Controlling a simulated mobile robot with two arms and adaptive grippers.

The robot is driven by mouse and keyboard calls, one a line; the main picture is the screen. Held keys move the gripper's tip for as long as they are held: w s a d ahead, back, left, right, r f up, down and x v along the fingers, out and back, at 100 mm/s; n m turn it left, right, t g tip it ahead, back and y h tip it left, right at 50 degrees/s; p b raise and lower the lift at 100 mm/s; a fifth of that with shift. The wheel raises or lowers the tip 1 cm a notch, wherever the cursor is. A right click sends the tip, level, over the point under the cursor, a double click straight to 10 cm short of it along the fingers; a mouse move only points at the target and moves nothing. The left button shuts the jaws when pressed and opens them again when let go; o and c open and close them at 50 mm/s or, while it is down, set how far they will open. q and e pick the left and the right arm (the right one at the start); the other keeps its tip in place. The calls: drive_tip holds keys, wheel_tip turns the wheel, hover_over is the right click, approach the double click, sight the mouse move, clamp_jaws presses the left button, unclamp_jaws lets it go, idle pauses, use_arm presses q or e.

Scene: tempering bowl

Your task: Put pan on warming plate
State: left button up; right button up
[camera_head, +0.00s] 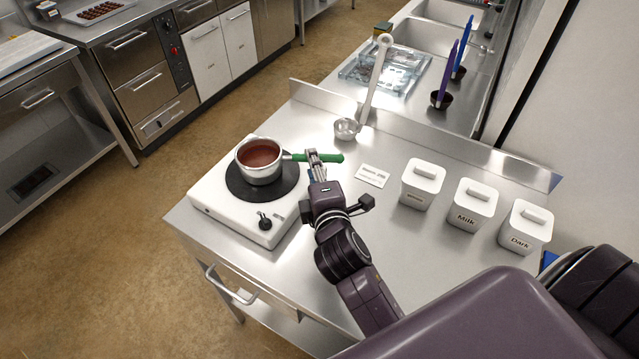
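A small silver pan (260,173) filled with reddish-brown liquid is upright over the dark round disc of the white warming plate (215,199). It appears to rest on the disc, but any small gap under it cannot be made out. Its green handle (334,158) points right, past the plate's edge. My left gripper (314,157) is at the handle, with its fingers around the middle of it, and looks shut on it. My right gripper is not in view.
A ladle (346,129) leans at the table's back ledge. A small label card (373,175) and three white lidded canisters, (422,184) (472,205) (525,227) in a row, stand to the right. The steel table is clear between the canisters and my arm.

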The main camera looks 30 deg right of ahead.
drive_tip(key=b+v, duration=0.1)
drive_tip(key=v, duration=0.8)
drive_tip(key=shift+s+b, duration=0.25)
drive_tip(key=shift+b, duration=0.1)
